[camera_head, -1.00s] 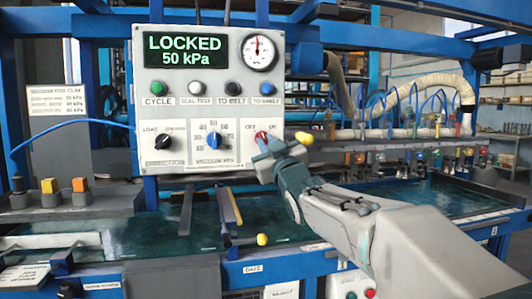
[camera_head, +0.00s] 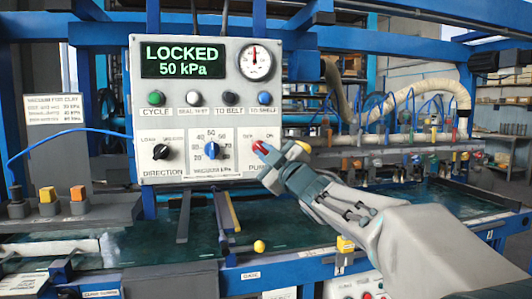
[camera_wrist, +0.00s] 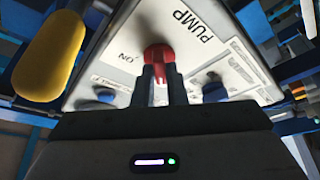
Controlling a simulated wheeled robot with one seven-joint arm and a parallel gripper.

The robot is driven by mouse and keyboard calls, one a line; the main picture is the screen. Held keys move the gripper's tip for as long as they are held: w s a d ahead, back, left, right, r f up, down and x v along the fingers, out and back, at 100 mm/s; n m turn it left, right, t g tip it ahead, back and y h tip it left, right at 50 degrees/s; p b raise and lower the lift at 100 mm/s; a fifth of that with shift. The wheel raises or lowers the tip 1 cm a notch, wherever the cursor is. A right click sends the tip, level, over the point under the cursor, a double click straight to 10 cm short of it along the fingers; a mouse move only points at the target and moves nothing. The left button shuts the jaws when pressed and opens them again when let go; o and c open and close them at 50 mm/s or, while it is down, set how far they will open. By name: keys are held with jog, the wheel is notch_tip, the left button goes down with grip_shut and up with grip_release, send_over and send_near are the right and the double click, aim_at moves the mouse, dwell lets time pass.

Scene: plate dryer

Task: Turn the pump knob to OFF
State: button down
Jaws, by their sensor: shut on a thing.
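The pump knob (camera_head: 261,146) is red and sits at the lower right of the white control panel. My gripper (camera_head: 268,164) reaches it from the lower right. In the wrist view the two dark fingers of my gripper (camera_wrist: 163,88) are shut on the red knob (camera_wrist: 160,53). The word PUMP and the mark ON show beside the knob there, rotated. The knob's exact pointing direction is hard to tell, because the fingers cover part of it. The display (camera_head: 183,59) reads LOCKED, 50 kPa.
A blue vacuum knob (camera_head: 211,150) and a black direction knob (camera_head: 162,152) sit left on the same panel. A round gauge (camera_head: 255,58) is above. A yellow rounded part (camera_wrist: 50,55) is close beside my gripper. A dark green surface lies below.

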jog(key=c, duration=1.5)
grip_release()
jog(key=shift+o, duration=0.2)
jog(key=v, duration=1.4)
jog(key=shift+a, duration=0.1)
